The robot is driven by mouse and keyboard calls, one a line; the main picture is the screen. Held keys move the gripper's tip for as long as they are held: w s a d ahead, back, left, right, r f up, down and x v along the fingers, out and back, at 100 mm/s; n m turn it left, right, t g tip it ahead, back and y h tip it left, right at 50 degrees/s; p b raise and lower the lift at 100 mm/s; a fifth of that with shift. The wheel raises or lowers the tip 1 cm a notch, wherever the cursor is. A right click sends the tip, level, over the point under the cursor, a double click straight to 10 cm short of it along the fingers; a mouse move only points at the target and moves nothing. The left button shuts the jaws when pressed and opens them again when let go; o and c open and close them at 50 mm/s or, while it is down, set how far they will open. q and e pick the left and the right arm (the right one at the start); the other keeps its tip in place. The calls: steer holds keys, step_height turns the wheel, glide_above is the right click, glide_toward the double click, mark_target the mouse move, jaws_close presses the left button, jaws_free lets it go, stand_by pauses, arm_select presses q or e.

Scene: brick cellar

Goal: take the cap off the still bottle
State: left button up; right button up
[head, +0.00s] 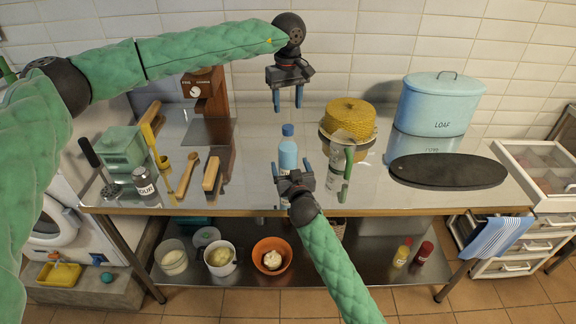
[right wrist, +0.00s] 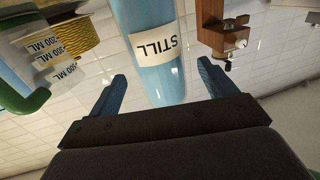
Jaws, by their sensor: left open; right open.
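The still bottle (head: 288,156) is light blue and stands upright near the middle of the table. Its darker blue cap (head: 288,129) is on top. The bottle's STILL label shows large in the right wrist view (right wrist: 157,48). My left gripper (head: 287,101) is open and empty, pointing down above and a little behind the cap, clear of it. My right gripper (head: 291,166) is open in front of the bottle, low, with its fingers pointing at the body. In the right wrist view the bottle lies between and beyond the open fingers (right wrist: 160,78); I cannot tell whether they touch it.
A clear measuring jug (head: 338,160) with a green handle stands close right of the bottle. Behind it is a yellow woven dome (head: 349,117). A dark oval board (head: 447,171) and blue LOAF bin (head: 440,105) are farther right.

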steer(key=shift+x, duration=2.95)
steer(key=shift+c, duration=0.2)
